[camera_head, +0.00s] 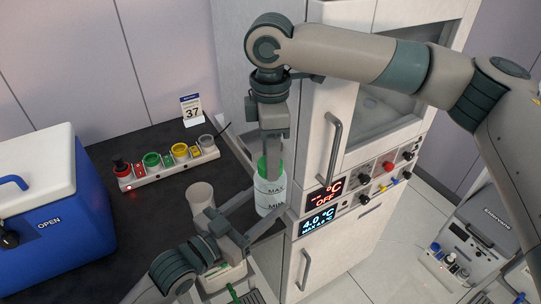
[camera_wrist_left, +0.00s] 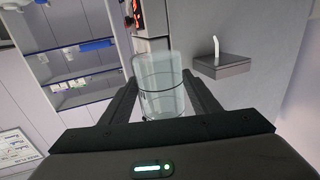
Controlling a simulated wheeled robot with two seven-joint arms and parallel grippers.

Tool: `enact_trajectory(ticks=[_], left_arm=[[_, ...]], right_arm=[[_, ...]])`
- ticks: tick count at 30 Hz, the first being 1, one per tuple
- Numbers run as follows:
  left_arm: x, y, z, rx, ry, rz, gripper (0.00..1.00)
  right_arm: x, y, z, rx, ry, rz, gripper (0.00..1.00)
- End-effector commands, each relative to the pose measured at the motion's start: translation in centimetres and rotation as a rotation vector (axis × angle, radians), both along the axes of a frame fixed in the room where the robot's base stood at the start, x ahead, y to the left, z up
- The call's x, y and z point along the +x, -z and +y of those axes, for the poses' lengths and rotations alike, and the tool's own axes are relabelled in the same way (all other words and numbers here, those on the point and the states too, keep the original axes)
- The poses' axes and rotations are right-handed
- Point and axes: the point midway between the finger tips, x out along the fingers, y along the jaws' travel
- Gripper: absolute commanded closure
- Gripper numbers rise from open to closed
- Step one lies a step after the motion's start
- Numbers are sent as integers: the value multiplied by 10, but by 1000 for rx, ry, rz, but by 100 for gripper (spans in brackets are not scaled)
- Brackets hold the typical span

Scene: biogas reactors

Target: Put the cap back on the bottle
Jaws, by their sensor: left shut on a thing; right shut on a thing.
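The bottle (camera_head: 270,198) is clear with MAX and MIN marks and stands upright in the head view, in front of the white cabinet. My left gripper (camera_head: 266,209) is shut on the bottle from the lower left, one finger on each side. The bottle (camera_wrist_left: 160,88) also shows between the left fingers in the left wrist view. My right gripper (camera_head: 272,150) points down from above and is shut on the green cap (camera_head: 262,166) at the bottle's top. The right fingers hide part of the cap, so I cannot tell whether it is seated.
A strip with coloured fittings (camera_head: 166,167) and a calendar sign (camera_head: 191,109) are behind. A blue cooler (camera_head: 60,225) is at left. The cabinet (camera_head: 345,225) with handles and displays is close on the right.

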Motion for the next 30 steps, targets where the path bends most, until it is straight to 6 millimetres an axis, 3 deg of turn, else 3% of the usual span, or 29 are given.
enact_trajectory(ticks=[6, 7, 9, 22, 30], left_arm=[[-1, -3, -1, -2, 2, -6, 100], [-1, -3, -1, -2, 2, -6, 100], [-1, -3, -1, -2, 2, -6, 100], [0, -2, 0, -2, 1, -4, 100], [0, -3, 0, -2, 1, -4, 100]], right_arm=[[1, -1, 0, 1, 14, -3, 88], [1, -1, 0, 1, 14, -3, 56], [1, -1, 0, 1, 14, -3, 39], [1, -4, 0, 0, 13, -2, 39], [1, -33, 0, 2, 12, -3, 39]])
